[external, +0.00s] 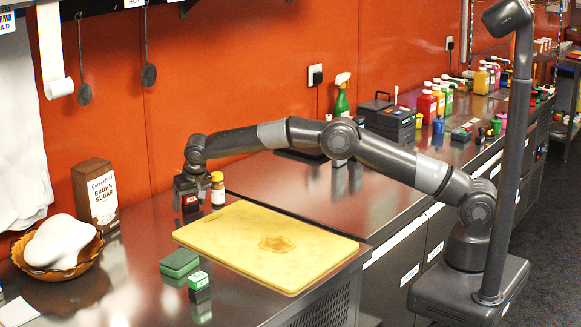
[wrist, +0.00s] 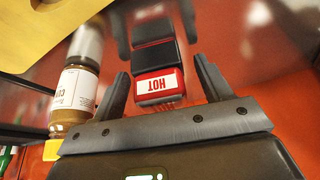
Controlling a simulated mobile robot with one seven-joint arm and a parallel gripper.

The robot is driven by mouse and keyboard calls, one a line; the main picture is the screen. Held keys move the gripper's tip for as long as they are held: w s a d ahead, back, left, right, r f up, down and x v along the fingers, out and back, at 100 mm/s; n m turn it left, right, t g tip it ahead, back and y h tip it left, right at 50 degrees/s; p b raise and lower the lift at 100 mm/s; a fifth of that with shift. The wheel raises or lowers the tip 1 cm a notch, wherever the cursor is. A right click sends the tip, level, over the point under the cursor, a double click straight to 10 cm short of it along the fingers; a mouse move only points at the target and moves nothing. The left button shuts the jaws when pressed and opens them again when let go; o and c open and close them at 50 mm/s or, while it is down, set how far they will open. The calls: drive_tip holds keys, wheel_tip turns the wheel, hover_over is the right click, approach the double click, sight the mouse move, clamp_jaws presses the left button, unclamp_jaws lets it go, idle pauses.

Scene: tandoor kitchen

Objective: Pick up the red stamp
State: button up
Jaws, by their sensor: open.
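The red stamp (wrist: 157,83) has a black body and a red end with a white label reading "HOT". In the wrist view it stands between the two fingers of my gripper (wrist: 158,85), which are open with gaps on both sides. In the external view my gripper (external: 188,188) is low over the counter by the orange wall, and the red stamp (external: 190,206) shows just below it, partly hidden. I cannot tell whether a finger touches it.
A spice jar (external: 217,188) with a yellow cap stands close beside my gripper. A yellow cutting board (external: 230,235) lies nearby. A green-labelled stamp (external: 198,281) and green pad (external: 180,262) sit at the front. A brown sugar box (external: 96,195) stands at left.

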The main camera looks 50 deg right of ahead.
drive_tip(key=shift+w+f, duration=0.15)
drive_tip(key=shift+f, duration=0.15)
drive_tip(key=shift+c, duration=0.5)
drive_tip(key=c, duration=1)
